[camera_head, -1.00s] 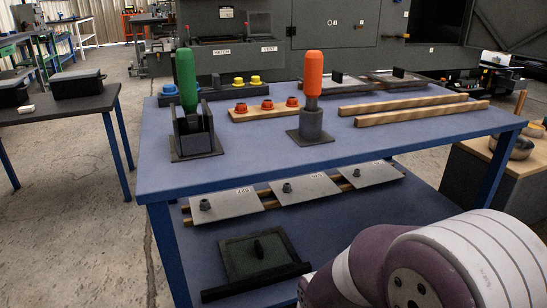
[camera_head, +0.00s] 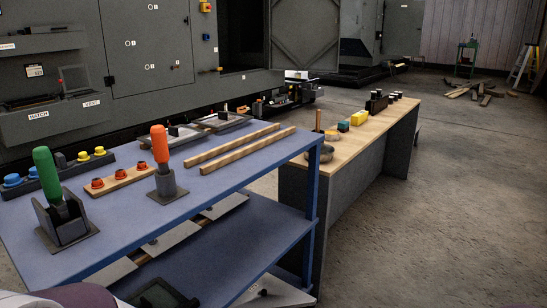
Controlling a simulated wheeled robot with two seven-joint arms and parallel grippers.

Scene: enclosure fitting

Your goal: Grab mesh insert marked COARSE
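Two flat framed panels with dark upright handles lie at the back of the blue table, a nearer one (camera_head: 183,139) and a farther one (camera_head: 232,124). They may be mesh inserts, but I can read no COARSE mark and cannot tell their mesh. A dark panel (camera_head: 160,294) is partly visible on the lower shelf at the bottom edge. Neither of my grippers is in view; only a white and purple part of my arm shows at the bottom left.
The blue table (camera_head: 130,200) bears a green-handled tool (camera_head: 47,172) and an orange-handled tool (camera_head: 159,145) in stands, coloured knobs and two wooden strips (camera_head: 240,144). A wooden-topped bench (camera_head: 350,146) with bowls and blocks stands right of it.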

